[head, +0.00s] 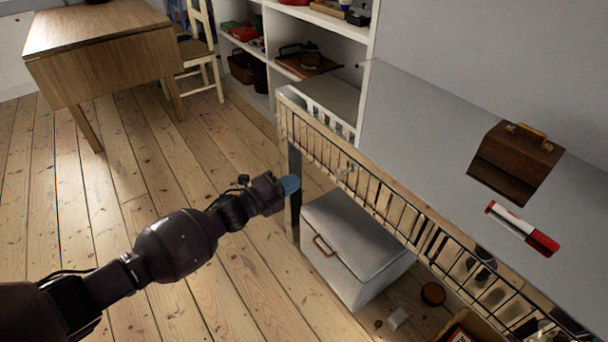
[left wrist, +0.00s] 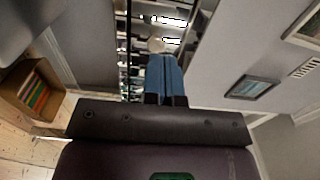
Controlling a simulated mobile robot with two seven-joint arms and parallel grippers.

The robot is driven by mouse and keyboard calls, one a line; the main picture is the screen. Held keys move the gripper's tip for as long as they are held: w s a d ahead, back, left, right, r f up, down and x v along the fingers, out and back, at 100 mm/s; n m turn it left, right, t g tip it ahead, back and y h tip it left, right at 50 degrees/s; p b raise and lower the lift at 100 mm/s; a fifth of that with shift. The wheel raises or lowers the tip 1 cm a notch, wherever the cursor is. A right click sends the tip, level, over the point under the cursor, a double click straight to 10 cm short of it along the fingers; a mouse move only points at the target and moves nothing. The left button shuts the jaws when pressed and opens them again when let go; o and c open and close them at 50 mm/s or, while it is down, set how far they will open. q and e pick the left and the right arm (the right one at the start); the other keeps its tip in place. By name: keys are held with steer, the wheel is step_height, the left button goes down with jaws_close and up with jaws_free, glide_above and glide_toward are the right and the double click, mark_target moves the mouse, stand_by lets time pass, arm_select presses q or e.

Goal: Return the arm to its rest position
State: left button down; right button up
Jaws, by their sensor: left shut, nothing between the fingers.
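My left arm comes in from the left in the head view and reaches to the wire side of the shelf unit. My left gripper (head: 290,185) has blue fingertips and is shut with nothing in it, just in front of the unit's left post. In the left wrist view the blue fingers (left wrist: 165,78) are together, pointing toward the rack's bars. A small pale round thing (left wrist: 158,45) shows just beyond the fingertips; I cannot tell whether they touch it. My right gripper is not in view.
A grey counter (head: 415,115) bears a brown wooden box (head: 515,163) and a red and white marker (head: 522,229). A white chest (head: 345,240) stands below. A wooden table (head: 100,45) and a chair (head: 200,50) stand at the back left. The floorboards between are clear.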

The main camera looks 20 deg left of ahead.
arm_select(q)
steer(key=s+a+n+g+y+p, duration=0.1)
steer(key=s+a+n+y+p, duration=0.1)
steer(key=s+n, duration=0.6)
steer(key=s+a+r+n+g+y+p, duration=0.1)
steer(key=s+a+n+y+p, duration=0.2)
steer(key=s, duration=1.8)
steer(key=s+a+n+g+y+p, duration=0.1)
steer(key=s+n+y+p, duration=0.5)
steer(key=s+n, duration=0.7)
steer(key=shift+s+a+r+p, duration=0.25)
steer(key=shift+s+a+p, duration=0.25)
steer(key=shift+s+a, duration=0.45)
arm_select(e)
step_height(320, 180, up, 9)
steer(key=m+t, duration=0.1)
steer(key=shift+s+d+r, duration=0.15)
